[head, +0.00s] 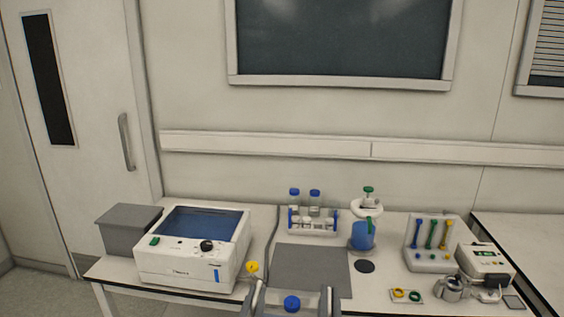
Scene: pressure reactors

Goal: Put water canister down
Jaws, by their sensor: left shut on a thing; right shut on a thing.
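The water canister (292,303) is at the bottom edge, in front of the table; its blue cap shows, and most of its body is cut off by the frame. My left gripper (257,296) is at its left side and my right gripper (328,299) at its right side. Both appear shut on it, though the fingertips are mostly out of frame. A yellow knob (252,267) shows just above my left gripper; I cannot tell what it belongs to.
A grey mat (311,268) lies bare on the white table. A white instrument (190,262) is left of it. A rack with blue-capped bottles (313,222), a blue vessel (362,238), a dark disc (365,266) and a tube stand (432,262) stand behind and right.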

